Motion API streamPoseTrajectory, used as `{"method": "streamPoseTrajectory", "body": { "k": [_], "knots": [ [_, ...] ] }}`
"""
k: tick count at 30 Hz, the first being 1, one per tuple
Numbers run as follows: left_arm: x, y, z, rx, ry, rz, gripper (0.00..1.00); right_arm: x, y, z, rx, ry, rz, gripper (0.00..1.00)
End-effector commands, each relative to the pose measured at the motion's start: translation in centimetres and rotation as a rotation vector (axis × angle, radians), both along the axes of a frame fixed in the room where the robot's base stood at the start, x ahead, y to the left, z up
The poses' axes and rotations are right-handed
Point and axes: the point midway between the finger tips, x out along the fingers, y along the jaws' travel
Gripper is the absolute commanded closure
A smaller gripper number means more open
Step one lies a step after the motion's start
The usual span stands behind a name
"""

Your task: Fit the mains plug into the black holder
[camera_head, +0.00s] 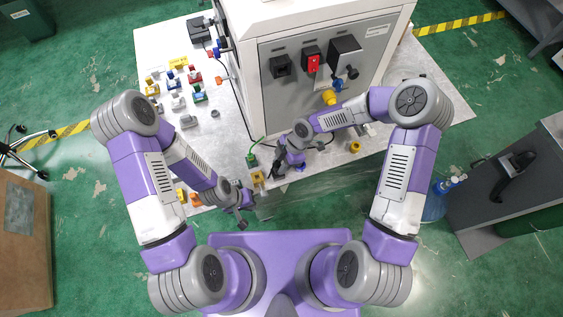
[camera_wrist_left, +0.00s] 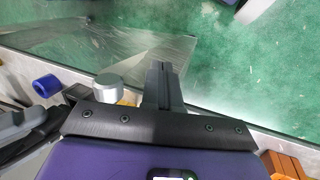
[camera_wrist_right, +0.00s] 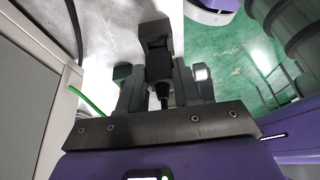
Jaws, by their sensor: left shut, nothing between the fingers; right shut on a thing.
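My right gripper (camera_wrist_right: 160,88) is shut on a dark plug (camera_wrist_right: 158,62) with a black strain relief toward the wrist; a black block-like shape shows just beyond it, and I cannot tell whether this is part of the plug. In the head view my right gripper (camera_head: 281,164) is low near the table's front edge, apart from the machine panel. A black square holder (camera_head: 281,67) is on the panel's left part; I cannot tell for sure that it is the task's holder. My left gripper (camera_head: 241,208) is shut and empty past the front edge; its fingers (camera_wrist_left: 161,85) meet in the left wrist view.
The white machine (camera_head: 262,105) stands on the table (camera_head: 225,135). A red unit (camera_head: 312,61) and a larger black box (camera_head: 345,58) share its panel. A green connector (camera_head: 252,159) with a green cable lies left of my right gripper. Several small coloured parts stand at the left.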

Motion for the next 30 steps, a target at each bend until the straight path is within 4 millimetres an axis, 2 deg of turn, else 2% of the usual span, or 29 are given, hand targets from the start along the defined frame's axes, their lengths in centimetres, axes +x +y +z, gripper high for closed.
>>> {"method": "streamPoseTrajectory", "body": {
  "k": [17,30],
  "knots": [
    [0.0,0.0,-0.2,0.0,0.0,0.0,1.0,0.0,0.0,0.0,0.0,0.0,0.0,1.0],
    [0.0,0.0,-1.1,0.0,0.0,0.0,1.0,0.0,0.0,-1.0,0.0,0.0,0.0,1.0]
  ]
}}
